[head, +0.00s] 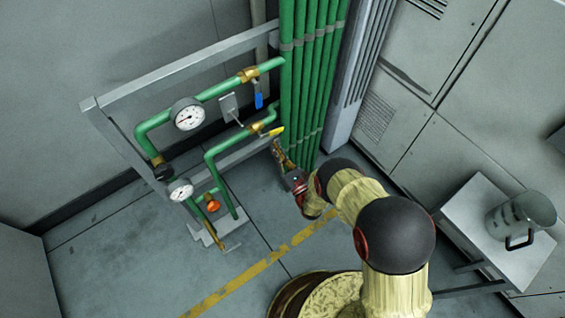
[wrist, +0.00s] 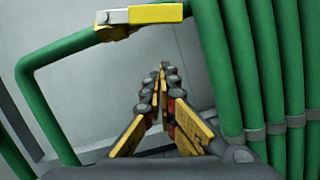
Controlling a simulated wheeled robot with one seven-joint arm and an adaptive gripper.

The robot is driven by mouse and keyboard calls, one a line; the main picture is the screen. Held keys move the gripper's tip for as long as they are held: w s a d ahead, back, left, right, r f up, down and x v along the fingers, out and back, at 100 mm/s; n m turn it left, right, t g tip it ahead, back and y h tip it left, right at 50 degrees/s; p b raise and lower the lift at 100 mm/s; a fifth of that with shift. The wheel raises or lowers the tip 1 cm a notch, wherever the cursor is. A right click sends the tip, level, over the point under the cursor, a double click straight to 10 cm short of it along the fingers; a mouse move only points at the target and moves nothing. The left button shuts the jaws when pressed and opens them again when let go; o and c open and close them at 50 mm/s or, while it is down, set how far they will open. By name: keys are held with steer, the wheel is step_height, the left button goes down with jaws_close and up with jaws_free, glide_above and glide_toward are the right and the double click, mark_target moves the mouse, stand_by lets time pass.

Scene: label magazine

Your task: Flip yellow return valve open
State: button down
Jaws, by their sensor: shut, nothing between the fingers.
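The yellow return valve handle (head: 275,132) sits on the lower green pipe in the head view, at a brass valve body (head: 257,128). In the wrist view the handle (wrist: 157,13) lies roughly level along the pipe at the top, its yellow grip to the right of a bare metal part. My gripper (head: 277,146) is just below the handle in the head view. In the wrist view my gripper (wrist: 162,70) is shut and empty, its fingertips below the handle in the picture. I cannot tell whether they touch it.
A blue-handled valve (head: 258,98) hangs on the upper pipe. Gauges (head: 187,114) and a grey frame (head: 180,70) stand left. Vertical green pipes (head: 305,80) rise close to my gripper, also at the right of the wrist view (wrist: 255,70). A side table (head: 480,225) holds a jug (head: 522,215).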

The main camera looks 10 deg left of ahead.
mark_target(276, 131)
steer(key=shift+w+d+r, duration=0.1)
steer(key=shift+d+r, duration=0.05)
steer(key=shift+r, duration=0.5)
steer(key=shift+w+d+r, duration=0.15)
steer(key=shift+r, duration=0.45)
steer(key=shift+w+d+r, duration=0.1)
steer(key=shift+d+r, duration=0.05)
steer(key=shift+r, duration=0.5)
